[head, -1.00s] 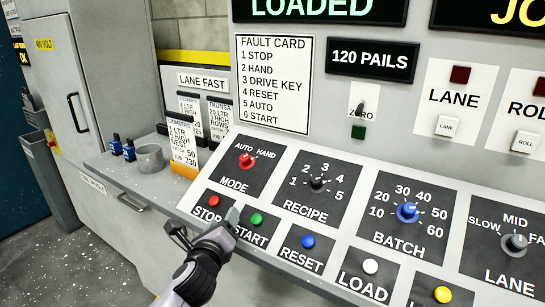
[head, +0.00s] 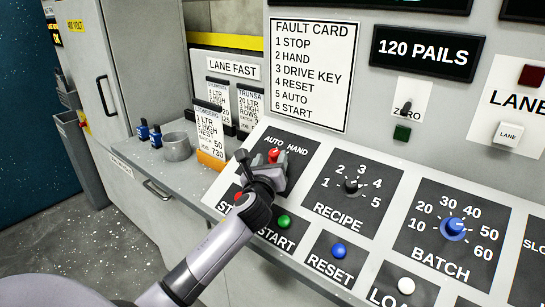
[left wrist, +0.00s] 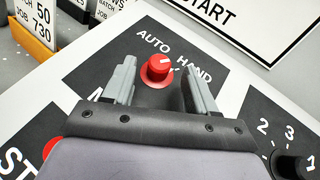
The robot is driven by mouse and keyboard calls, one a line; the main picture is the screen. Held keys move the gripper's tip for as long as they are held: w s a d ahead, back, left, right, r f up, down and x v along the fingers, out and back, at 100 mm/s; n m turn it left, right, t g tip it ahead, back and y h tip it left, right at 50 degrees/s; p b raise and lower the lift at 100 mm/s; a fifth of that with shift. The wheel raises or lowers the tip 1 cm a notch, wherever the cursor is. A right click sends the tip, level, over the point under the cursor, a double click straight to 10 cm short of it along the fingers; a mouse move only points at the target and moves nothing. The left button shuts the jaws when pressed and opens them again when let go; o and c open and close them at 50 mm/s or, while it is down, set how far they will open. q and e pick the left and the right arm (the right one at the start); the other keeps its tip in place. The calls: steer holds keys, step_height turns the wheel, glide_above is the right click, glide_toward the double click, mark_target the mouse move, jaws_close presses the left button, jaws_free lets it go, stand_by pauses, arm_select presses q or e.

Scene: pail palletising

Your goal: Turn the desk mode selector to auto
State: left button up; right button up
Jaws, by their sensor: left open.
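The mode selector is a red knob (head: 273,155) on the black MODE plate of the sloping desk, with AUTO on the left and HAND on the right above it. In the left wrist view the knob (left wrist: 157,69) has a white mark that points up and right, towards the HAND side. My left gripper (head: 262,165) is open at the selector and covers the MODE word in the head view. In the left wrist view its fingers stand on either side of the knob, with gaps visible. How deep they reach around it I cannot tell. My right gripper is out of view.
The red STOP button (head: 238,196) lies close under my left gripper, partly hidden. The green START button (head: 284,221), blue RESET button (head: 339,250) and RECIPE knob (head: 351,186) are nearby. Upright job cards (head: 211,130) and a grey cup (head: 176,147) stand to the left.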

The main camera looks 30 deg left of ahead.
arm_select(q)
steer(key=shift+x, duration=1)
steer(key=shift+c, duration=0.3)
jaws_close()
steer(key=c, duration=1)
jaws_free()
